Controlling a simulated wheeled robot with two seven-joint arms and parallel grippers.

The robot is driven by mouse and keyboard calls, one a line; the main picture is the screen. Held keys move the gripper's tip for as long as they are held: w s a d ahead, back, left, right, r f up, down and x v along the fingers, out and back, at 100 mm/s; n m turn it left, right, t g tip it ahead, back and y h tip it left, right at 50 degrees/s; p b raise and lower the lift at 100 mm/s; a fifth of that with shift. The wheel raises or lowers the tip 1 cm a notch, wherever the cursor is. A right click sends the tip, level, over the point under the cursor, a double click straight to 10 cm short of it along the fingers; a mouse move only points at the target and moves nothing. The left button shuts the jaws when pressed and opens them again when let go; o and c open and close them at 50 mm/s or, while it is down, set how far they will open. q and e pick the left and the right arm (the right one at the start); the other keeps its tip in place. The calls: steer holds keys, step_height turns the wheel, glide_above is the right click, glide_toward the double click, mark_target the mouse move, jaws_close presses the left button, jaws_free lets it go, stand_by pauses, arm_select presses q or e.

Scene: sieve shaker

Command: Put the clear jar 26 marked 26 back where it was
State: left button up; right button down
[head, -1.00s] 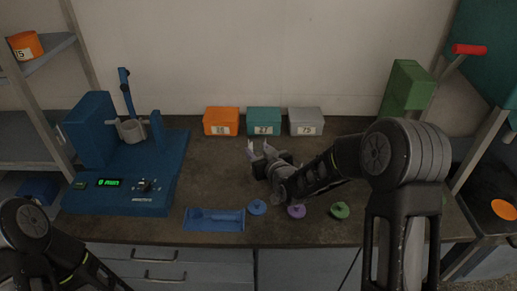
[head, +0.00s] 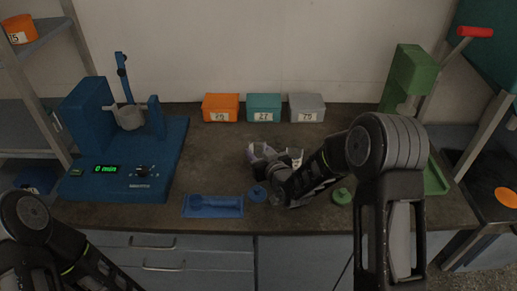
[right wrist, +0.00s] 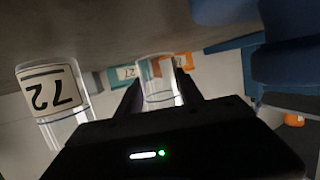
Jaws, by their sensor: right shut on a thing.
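My right gripper (head: 262,154) is low over the middle of the bench and shut on a clear jar (right wrist: 158,92), which sits between its two fingers in the right wrist view. No number shows on this jar, so I cannot tell its mark. I cannot tell whether the held jar touches the bench. My left arm shows at the lower left; its gripper is out of view.
An orange box (head: 220,104), a teal box (head: 264,104) and a grey box (head: 307,104) stand along the wall. The blue shaker (head: 125,185) is left. A blue tray (head: 212,212), a blue lid (head: 257,194) and a green lid (head: 342,196) lie in front. A green press (head: 412,72) stands right.

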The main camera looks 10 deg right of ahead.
steer(key=shift+f+b, duration=0.55)
stand_by(0.4)
